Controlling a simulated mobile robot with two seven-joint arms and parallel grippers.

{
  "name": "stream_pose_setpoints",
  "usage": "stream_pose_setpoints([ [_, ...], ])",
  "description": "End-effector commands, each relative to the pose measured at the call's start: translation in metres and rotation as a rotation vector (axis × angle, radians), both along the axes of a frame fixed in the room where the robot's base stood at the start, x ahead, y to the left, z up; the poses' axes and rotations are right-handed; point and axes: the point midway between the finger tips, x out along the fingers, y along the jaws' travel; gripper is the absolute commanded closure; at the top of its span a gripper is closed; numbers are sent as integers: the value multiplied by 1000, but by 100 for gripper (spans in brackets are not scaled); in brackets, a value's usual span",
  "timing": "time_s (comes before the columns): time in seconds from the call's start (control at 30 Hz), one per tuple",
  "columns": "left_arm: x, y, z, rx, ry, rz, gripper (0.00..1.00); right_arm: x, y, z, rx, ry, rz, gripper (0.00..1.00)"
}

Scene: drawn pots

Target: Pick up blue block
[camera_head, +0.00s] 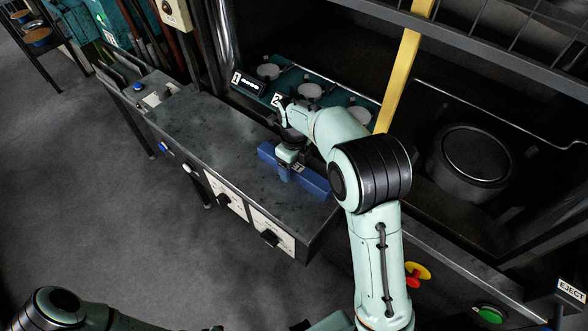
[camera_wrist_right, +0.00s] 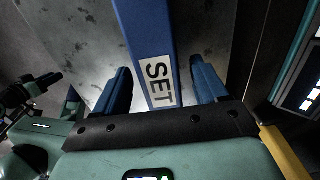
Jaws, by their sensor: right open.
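The blue block (camera_head: 314,181) is a long bar lying on the dark metal bench top (camera_head: 205,130). My right gripper (camera_head: 287,168) is over the middle of it, pointing down. In the right wrist view the block (camera_wrist_right: 146,35) runs between the two blue fingers of my right gripper (camera_wrist_right: 161,82), with a white "SET" label on it. The fingers are open, with a gap on each side of the block. My left arm shows only in part at the bottom left of the head view, and its gripper is not seen.
A teal rack (camera_head: 338,93) with several white round cups stands behind the bench. A yellow post (camera_head: 403,75) rises right of it. A dark round pot (camera_head: 472,160) sits in the bay at right. Knobs (camera_head: 270,238) line the bench front.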

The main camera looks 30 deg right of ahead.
Motion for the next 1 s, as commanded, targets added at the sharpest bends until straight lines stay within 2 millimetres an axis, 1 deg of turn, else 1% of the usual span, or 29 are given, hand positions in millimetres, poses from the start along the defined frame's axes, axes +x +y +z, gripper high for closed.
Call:
stream_pose_setpoints([
  [0.03,0,0,0,0,0,0,57,0,0,0,0,0,0,37],
  [0.07,0,0,0,0,0,0,57,0,0,0,0,0,0,47],
  [0.1,0,0,0,0,0,0,57,0,0,1,0,0,0,60],
  [0.17,0,0,0,0,0,0,57,0,0,1,0,0,0,80],
  [0.2,0,0,0,0,0,0,57,0,0,1,0,0,0,93],
  [0.23,0,0,0,0,0,0,57,0,0,1,0,0,0,100],
  [0.57,0,0,0,0,0,0,57,2,0,3,0,-6,0,100],
  [0.67,1,0,1,0,-1,0,57,2,0,7,1,-7,1,100],
  [0.77,3,0,3,0,-3,0,57,2,0,18,1,-9,1,100],
  [0.87,5,0,6,0,-6,0,57,3,1,34,1,-11,2,100],
  [1.0,10,0,12,0,-12,0,57,3,0,67,3,-14,2,100],
])
